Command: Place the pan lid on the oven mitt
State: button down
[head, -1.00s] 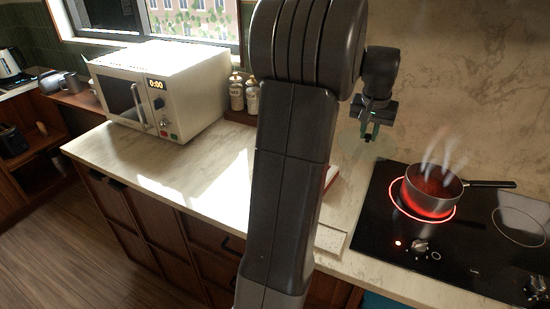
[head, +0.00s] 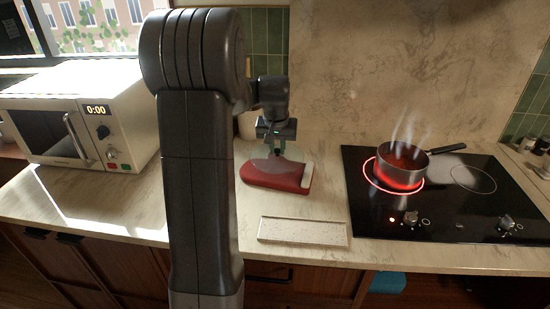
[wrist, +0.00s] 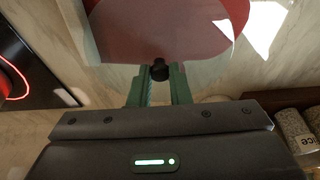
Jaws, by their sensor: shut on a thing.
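The pan lid is clear glass with a black knob. My gripper (head: 277,147) is shut on this knob, and the knob shows between the green fingers in the wrist view (wrist: 159,69). The faint glass of the pan lid (head: 268,164) overlaps the oven mitt (head: 287,181), which is red with a pale cuff and lies on the counter. In the wrist view the red mitt (wrist: 237,14) shows through and beside the glass. I cannot tell whether the lid touches the mitt or hangs just above it.
A steaming saucepan (head: 404,168) stands on a glowing red burner of the black cooktop (head: 450,215) to the right. A pale flat board (head: 302,231) lies in front of the mitt. A white microwave (head: 120,110) stands at left. Jars (wrist: 293,130) show in the wrist view.

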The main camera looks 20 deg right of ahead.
aim_at(277, 154)
jog(key=shift+f, duration=1.9)
jog(key=shift+f, duration=0.2)
jog(key=c, duration=1.3)
grip_release()
jog(key=shift+a, duration=0.1)
jog(key=shift+c, duration=0.2)
jog(key=v, duration=1.2)
jog(key=shift+r, duration=0.25)
jog(key=shift+w, duration=0.1)
